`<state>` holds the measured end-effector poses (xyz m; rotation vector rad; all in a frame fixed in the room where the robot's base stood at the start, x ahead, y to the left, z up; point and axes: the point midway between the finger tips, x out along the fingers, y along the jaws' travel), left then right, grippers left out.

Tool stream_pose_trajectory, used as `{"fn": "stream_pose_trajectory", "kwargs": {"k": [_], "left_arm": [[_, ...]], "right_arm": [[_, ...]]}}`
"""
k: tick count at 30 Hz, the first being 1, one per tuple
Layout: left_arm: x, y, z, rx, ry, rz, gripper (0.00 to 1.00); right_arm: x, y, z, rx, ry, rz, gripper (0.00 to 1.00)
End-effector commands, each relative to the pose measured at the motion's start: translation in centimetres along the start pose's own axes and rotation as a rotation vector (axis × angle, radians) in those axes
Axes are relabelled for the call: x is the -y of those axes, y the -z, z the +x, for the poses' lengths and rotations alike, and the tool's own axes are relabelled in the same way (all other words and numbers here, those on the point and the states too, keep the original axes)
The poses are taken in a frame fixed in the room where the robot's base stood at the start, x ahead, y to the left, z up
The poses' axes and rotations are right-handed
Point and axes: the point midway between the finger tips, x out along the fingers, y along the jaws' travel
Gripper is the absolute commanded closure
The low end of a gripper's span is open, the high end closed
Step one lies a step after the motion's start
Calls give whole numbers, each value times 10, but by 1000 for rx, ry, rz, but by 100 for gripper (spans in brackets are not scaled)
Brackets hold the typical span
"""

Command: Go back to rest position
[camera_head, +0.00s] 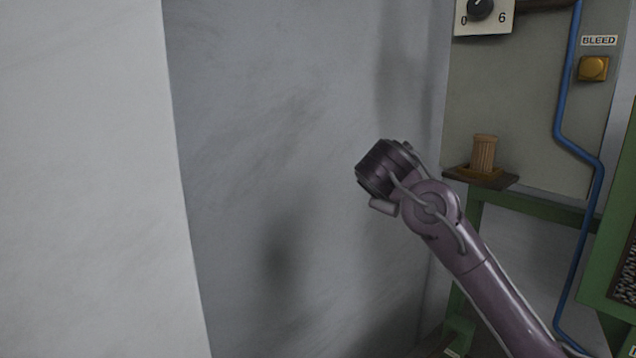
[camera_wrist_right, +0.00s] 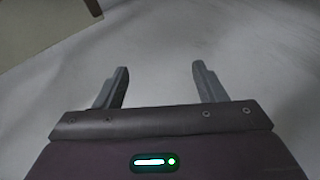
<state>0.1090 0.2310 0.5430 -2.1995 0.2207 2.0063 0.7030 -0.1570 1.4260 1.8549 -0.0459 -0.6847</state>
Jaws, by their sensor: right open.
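My right arm (camera_head: 455,235) reaches up from the lower right of the head view, in front of a grey wall. Its wrist end (camera_head: 385,168) points up and left, and the gripper fingers are hidden there. In the right wrist view my right gripper (camera_wrist_right: 160,85) is open, its two grey fingers wide apart with nothing between them. A pale grey surface lies beyond the fingers. My left gripper is in neither view.
A grey wall (camera_head: 270,120) and a paler wall edge (camera_head: 90,180) fill the left and middle.

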Motion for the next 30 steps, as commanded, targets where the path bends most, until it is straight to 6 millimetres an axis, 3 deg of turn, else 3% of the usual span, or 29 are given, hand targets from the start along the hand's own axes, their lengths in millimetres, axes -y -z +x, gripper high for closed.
{"fn": "stream_pose_trajectory", "kwargs": {"k": [1,6,11,15,21,24,30], "left_arm": [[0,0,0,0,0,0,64],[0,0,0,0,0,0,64],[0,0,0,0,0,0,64],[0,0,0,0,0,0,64],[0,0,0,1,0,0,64],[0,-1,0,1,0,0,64],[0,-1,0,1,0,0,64]], "right_arm": [[40,-5,9,-15,62,17,36],[148,-32,20,-41,242,115,36],[236,-70,14,-26,399,232,36],[302,-113,-2,19,522,349,36],[376,-181,-40,130,660,519,36],[399,-211,-59,189,701,589,36],[423,-251,-88,280,743,676,36]]}}
